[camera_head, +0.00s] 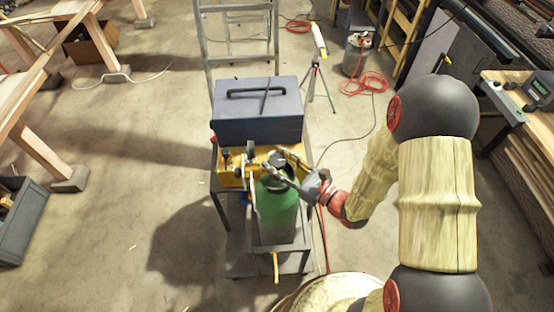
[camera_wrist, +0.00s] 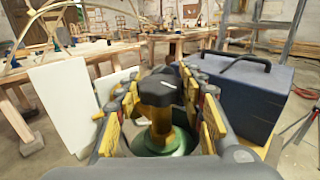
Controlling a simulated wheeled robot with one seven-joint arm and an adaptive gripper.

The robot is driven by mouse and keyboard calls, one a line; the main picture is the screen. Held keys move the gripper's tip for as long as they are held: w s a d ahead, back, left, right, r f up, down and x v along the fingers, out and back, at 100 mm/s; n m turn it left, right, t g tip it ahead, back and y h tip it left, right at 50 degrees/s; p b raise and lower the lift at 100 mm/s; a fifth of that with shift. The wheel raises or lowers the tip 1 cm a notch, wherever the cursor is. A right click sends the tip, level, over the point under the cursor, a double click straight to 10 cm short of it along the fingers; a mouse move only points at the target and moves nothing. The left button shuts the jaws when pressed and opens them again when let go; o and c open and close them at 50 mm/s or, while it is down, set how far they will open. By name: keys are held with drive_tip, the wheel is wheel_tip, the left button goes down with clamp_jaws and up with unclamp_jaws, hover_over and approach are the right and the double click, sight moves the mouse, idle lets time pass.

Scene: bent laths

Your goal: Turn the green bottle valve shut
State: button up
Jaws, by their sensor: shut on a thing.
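The green bottle (camera_head: 277,210) stands upright on a dark wheeled stand. Its valve is a black lobed knob (camera_wrist: 158,90) with a small white mark, above a brass stem (camera_wrist: 160,130) in the wrist view. The bottle's green top (camera_wrist: 180,142) shows below the stem. My gripper (camera_head: 275,162) reaches in from the right over the bottle top. In the wrist view its yellow-padded fingers (camera_wrist: 160,82) stand on both sides of the knob and are shut on it. The exact contact is partly hidden. In the head view my fingers hide most of the knob.
A blue-grey case (camera_head: 258,108) with a handle sits on the stand just behind the bottle, close to my gripper; it shows at right in the wrist view (camera_wrist: 240,95). A stepladder (camera_head: 205,45) stands behind. Red hose (camera_head: 365,82) lies on the floor. Open floor lies left.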

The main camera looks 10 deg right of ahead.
drive_tip(key=shift+h, duration=0.3)
drive_tip(key=o, duration=1.1)
drive_tip(key=shift+o, duration=0.2)
drive_tip(key=v, duration=1.2)
drive_tip(key=shift+f, duration=0.15)
